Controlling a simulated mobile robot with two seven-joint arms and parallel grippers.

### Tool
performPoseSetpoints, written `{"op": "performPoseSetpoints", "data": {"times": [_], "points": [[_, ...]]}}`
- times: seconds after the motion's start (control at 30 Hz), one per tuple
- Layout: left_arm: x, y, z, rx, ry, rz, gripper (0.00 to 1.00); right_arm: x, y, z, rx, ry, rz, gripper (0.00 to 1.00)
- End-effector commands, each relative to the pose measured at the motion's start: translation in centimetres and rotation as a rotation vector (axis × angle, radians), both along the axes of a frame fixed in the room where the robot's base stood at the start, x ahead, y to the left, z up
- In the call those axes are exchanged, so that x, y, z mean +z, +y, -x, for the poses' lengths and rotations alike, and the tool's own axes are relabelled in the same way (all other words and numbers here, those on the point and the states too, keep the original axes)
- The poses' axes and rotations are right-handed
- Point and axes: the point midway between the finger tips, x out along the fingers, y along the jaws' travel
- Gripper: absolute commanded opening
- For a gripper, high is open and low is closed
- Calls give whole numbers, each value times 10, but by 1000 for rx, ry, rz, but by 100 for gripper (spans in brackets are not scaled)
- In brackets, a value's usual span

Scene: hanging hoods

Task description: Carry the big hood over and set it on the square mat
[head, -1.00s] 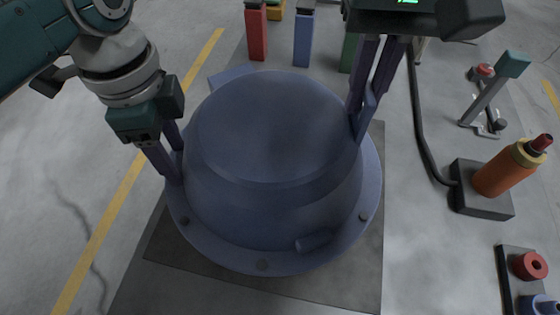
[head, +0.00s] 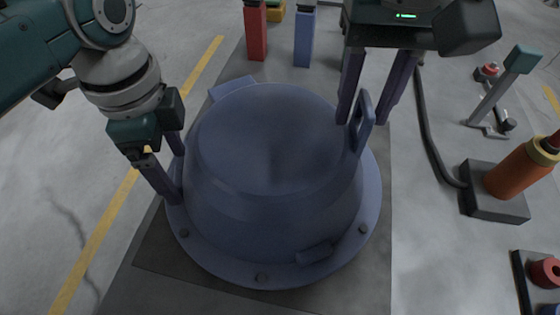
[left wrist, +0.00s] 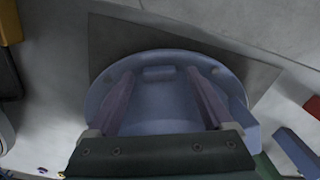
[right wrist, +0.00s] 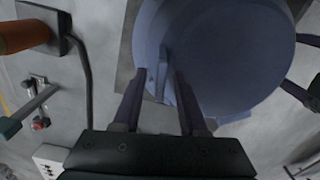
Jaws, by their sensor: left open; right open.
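The big hood (head: 270,150), a blue-grey dome with a wide bolted flange, stands upright on the dark square mat (head: 355,285). It hides most of the mat; its left flange lies near or over the mat's left edge. A loop handle (head: 364,122) stands on its right side. My right gripper (head: 362,118) is open, its fingers at either side of the handle's top. My left gripper (head: 178,180) is open at the hood's left side, where its handle is hidden. The hood also shows between the fingers in the left wrist view (left wrist: 160,105) and beside them in the right wrist view (right wrist: 215,50).
Red (head: 255,35) and blue (head: 304,40) posts stand behind the hood. At right are an orange cylinder on a dark base (head: 495,200), a black hose (head: 425,130) and a lever (head: 495,90). A yellow floor line (head: 110,215) runs at left, with open floor beyond.

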Motion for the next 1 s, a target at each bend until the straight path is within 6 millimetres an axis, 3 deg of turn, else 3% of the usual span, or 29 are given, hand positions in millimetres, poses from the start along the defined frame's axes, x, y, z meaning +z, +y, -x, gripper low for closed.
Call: {"op": "performPoseSetpoints", "data": {"times": [0.17, 0.6, 0.83, 1.0], "points": [[15, 0, -1, 0, -3, 2, 85, 0, 0, 0, 1, 0, -1, 42], [104, 0, -1, 1, -4, 1, 85, 0, 0, 0, 0, 0, -1, 42], [120, 0, 0, 1, 0, -1, 85, 6, 1, -1, 1, -2, -2, 42], [120, 0, 0, 1, 0, -1, 85, 35, 1, -1, 3, -4, -4, 42]]}}
